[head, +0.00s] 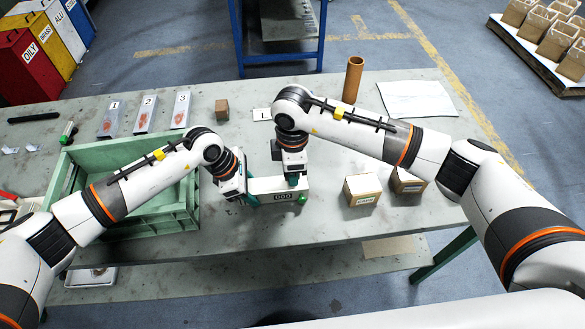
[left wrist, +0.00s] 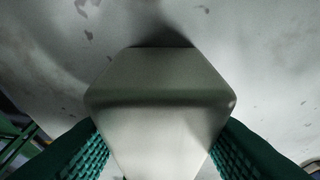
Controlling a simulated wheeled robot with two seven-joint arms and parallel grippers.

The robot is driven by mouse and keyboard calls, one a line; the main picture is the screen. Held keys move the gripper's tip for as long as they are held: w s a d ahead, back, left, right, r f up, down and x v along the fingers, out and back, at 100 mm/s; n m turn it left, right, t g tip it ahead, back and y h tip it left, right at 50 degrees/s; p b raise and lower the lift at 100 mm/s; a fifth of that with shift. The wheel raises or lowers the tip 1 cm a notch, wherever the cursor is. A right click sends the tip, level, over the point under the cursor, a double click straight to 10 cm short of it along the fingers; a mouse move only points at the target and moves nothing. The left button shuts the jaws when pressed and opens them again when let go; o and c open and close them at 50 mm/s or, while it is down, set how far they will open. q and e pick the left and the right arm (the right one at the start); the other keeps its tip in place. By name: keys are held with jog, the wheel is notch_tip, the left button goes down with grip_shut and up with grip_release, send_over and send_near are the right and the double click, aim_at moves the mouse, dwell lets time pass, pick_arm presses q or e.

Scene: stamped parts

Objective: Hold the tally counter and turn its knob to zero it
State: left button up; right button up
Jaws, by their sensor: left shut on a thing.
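The tally counter (head: 265,186) is a pale box on the table, with a dark display (head: 283,196) on its front that seems to read 000. A small green knob (head: 303,198) sits at the right end of its front. My left gripper (head: 248,198) is shut on the counter's left end. In the left wrist view the counter's pale body (left wrist: 160,115) fills the space between the green ribbed finger pads. My right gripper (head: 293,180) points down at the counter's right end, just above and behind the knob. Its fingertips are too small and partly hidden to show their opening.
A green crate (head: 152,228) stands to the left. Two small cartons (head: 361,190) (head: 409,182) stand to the right. A brown tube (head: 353,80), a brown block (head: 222,110) and numbered trays (head: 145,114) are farther back. The table front around the counter is clear.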

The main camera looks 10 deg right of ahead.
notch_tip(320, 180, up, 12)
dwell(0.6)
pick_arm(q)
jog(key=o, duration=1.3)
jog(key=shift+c, duration=0.2)
jog(key=v, duration=1.2)
